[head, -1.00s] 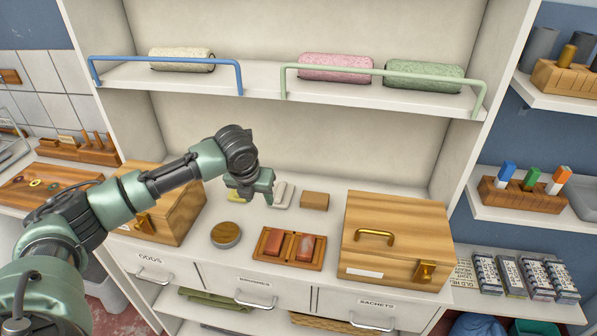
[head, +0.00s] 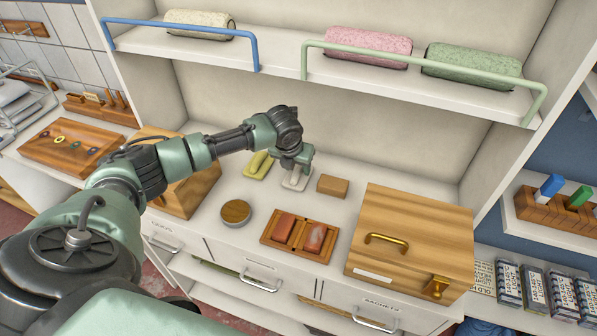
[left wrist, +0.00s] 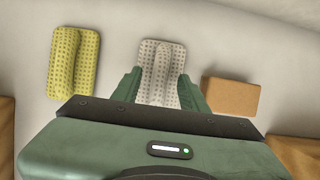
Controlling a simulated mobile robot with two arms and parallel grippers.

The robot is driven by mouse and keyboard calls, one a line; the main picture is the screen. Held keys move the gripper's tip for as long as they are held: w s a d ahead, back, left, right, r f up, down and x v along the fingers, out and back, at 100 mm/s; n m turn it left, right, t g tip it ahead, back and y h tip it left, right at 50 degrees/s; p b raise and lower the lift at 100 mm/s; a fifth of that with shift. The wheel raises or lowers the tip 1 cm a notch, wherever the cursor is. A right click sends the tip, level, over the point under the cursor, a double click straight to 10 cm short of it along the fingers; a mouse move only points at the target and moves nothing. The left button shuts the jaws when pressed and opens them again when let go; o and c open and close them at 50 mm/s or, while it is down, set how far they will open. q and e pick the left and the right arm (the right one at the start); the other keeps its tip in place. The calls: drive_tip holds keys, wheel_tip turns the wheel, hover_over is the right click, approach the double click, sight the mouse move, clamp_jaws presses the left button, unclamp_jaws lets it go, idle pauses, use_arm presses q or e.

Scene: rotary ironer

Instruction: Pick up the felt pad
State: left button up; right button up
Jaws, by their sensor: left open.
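A light grey dotted pad with a raised ridge (head: 295,181) lies on the counter in the cabinet; it also shows in the left wrist view (left wrist: 160,62). A yellow dotted pad of like shape (head: 258,166) lies to its left (left wrist: 74,62), and a plain brown block (head: 333,186) to its right (left wrist: 231,96). I cannot tell for sure from the look which is felt. My left gripper (left wrist: 161,92) is open over the grey pad, its fingers on either side of the pad's near part. Contact is not clear. My right gripper is not in view.
A round wooden-topped tin (head: 236,212) and a wooden tray with two red blocks (head: 300,239) sit in front. A wooden box with a brass handle (head: 420,238) stands at the right, another (head: 190,190) at the left under my arm. A shelf with rails (head: 280,62) is above.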

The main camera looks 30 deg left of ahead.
sight(297, 171)
use_arm(q)
drive_tip(key=shift+w+f, duration=0.2)
drive_tip(key=shift+f, duration=0.2)
drive_tip(key=shift+s, duration=0.1)
clamp_jaws()
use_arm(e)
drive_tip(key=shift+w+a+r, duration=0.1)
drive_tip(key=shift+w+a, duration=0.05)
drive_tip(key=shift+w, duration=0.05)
use_arm(q)
drive_tip(key=shift+r, duration=0.1)
